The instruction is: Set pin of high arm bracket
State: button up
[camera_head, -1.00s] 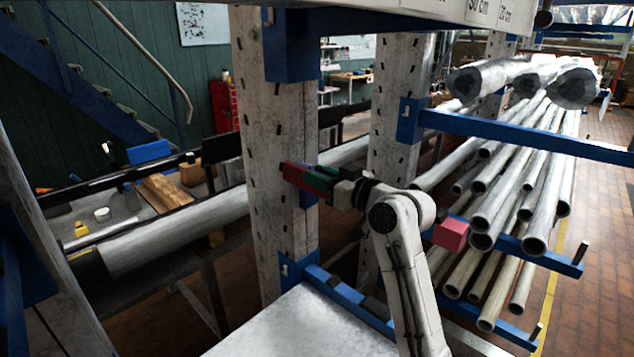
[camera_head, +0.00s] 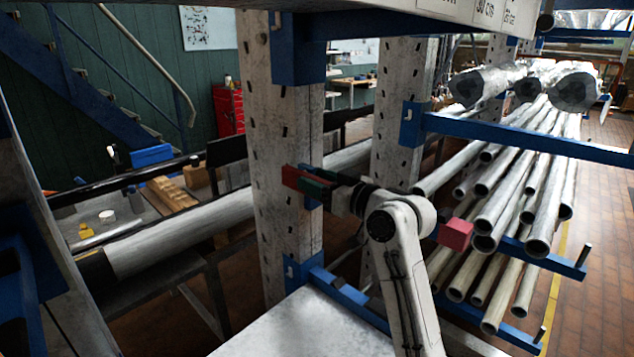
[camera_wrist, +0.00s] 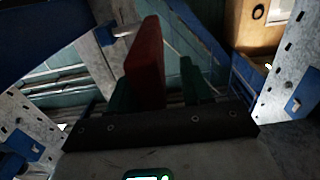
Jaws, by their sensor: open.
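The high arm bracket (camera_head: 296,50) is a blue plate and arm on the upper part of the grey slotted mast (camera_head: 280,130). My gripper (camera_head: 305,180), with red and green fingers, is open and empty in front of the mast, well below this bracket. In the wrist view the red finger and a green finger of my gripper (camera_wrist: 170,65) stand apart. A pale rod (camera_wrist: 122,30), perhaps the pin, shows beyond the red finger, apart from it. Its seat is unclear.
A second mast (camera_head: 395,120) stands to the right, with blue arms bearing steel pipes (camera_head: 510,190). A blue lower bracket (camera_head: 303,268) is on the near mast above a pale flat surface (camera_head: 300,325). A large pipe (camera_head: 180,235) lies behind at left.

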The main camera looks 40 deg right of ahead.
jog(key=s+b, duration=0.2)
jog(key=s, duration=0.8)
jog(key=shift+s+d+b, duration=0.15)
jog(key=shift+s+b, duration=0.15)
jog(key=shift+b, duration=0.1)
jog(key=s+a+f+g, duration=0.2)
jog(key=a+f+g, duration=0.15)
jog(key=f, duration=0.45)
jog(key=s+a+f+m+g+y, duration=0.1)
jog(key=a+f+g, duration=0.1)
jog(key=a+f, duration=0.5)
jog(key=s+a+f+g, duration=0.2)
jog(key=f+g, duration=0.1)
jog(key=f, duration=0.7)
jog(key=s+a+f+g+h, duration=0.1)
jog(key=s+a+f+g, duration=0.1)
jog(key=s+f+g, duration=0.2)
jog(key=s+a+f+g, duration=0.3)
jog(key=s+f, duration=0.8)
jog(key=s, duration=0.5)
jog(key=shift+s+a+f+g+h, duration=0.15)
jog(key=shift+s+f+g+h, duration=0.2)
jog(key=shift+g, duration=0.4)
jog(key=shift+w, duration=0.15)
